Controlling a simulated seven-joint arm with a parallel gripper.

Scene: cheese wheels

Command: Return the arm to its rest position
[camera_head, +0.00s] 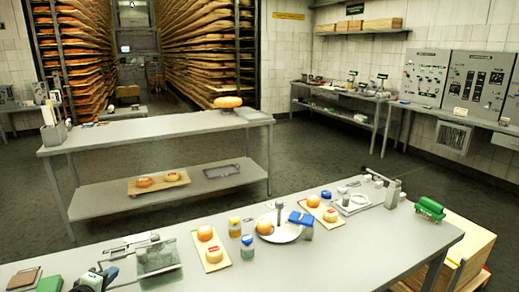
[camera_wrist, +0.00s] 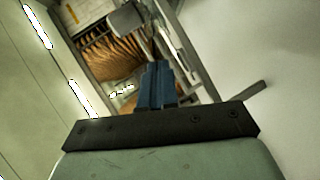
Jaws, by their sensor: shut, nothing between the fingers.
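My gripper (camera_wrist: 157,70) shows in the wrist view with its two blue fingers side by side, shut and empty. It points toward the tilted background of cheese racks (camera_wrist: 108,55), clear of any surface I can see. No object touches the fingers.

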